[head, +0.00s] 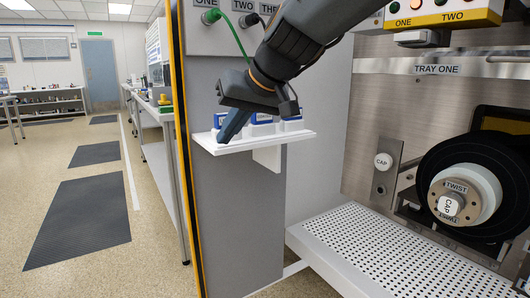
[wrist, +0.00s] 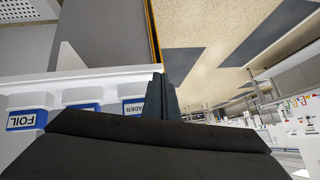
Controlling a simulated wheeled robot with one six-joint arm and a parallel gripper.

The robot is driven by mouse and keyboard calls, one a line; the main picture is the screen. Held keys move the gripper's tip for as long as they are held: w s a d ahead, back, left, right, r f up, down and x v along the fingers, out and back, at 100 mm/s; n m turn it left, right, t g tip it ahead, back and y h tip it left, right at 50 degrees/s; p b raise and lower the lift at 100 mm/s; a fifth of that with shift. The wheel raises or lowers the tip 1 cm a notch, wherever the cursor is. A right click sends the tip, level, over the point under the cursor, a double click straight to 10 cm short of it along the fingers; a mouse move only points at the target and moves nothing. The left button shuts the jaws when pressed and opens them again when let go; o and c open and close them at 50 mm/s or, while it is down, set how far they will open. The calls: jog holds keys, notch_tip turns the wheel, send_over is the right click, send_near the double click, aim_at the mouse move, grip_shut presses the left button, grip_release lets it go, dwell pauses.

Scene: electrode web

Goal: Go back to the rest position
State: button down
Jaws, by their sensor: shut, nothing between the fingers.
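My dark gripper (head: 228,138) points down at the left end of a small white shelf (head: 285,139) in the head view. Its fingers are together, with nothing seen between them. The fingers also show in the wrist view (wrist: 161,92), beside the shelf's items. Several white items with blue labels stand on the shelf. One is labelled FOIL (wrist: 27,119), and another label (wrist: 133,107) ends in "ADER". My gripper hides part of this row in the head view. I cannot tell whether the fingertips touch the shelf or an item.
A grey panel with sockets and a green cable (head: 232,36) stands behind my arm. Open floor with dark mats (head: 80,222) lies left.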

jog(key=s+f+g+h, duration=0.35)
jog(key=s+f, duration=1.05)
jog(key=f, duration=0.5)
jog(key=s+d+f+n+g+h, duration=0.1)
jog(key=s+d+f, duration=0.2)
jog(key=s+f, duration=0.25)
jog(key=s+d+f+g+h, duration=0.1)
jog(key=s+d+f, duration=0.3)
jog(key=s, duration=0.3)
jog(key=d+r+m+p, duration=0.3)
jog(key=d+r+p, duration=0.7)
jog(key=r+p, duration=0.3)
jog(key=d+r+m+h+p, duration=0.1)
jog(key=d+r+m+p, duration=0.2)
jog(key=d+r+p, duration=0.7)
notch_tip(320, 180, up, 4)
jog(key=p, duration=0.6)
jog(key=shift+s+d+p, duration=0.15)
jog(key=shift+d+p, duration=0.05)
jog(key=shift+p, duration=0.1)
